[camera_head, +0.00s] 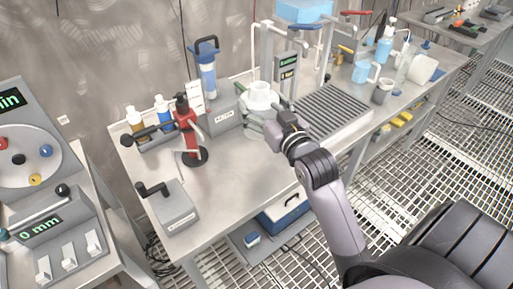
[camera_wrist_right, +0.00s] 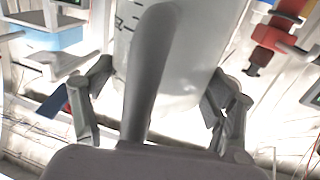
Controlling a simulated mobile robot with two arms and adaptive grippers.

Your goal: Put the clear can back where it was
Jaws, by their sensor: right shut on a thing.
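The clear can (camera_head: 262,93) looks whitish and translucent, with an open top; in the head view it stands upright at my right gripper, at the back middle of the steel bench. In the right wrist view the clear can (camera_wrist_right: 185,65) fills the middle, with dark graduation marks and a grey handle-like bar in front of it. My right gripper (camera_head: 264,118) is shut on it; its fingers show on both sides of the can in the wrist view (camera_wrist_right: 160,115). Whether the can's bottom touches anything is hidden by the gripper. My left gripper is not in view.
A grey labelled box (camera_head: 224,118) and a red stand (camera_head: 188,130) are left of the can. A slatted drain tray (camera_head: 335,108) is to its right. A blue jug (camera_head: 362,70) and a grey cup (camera_head: 382,92) stand farther right.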

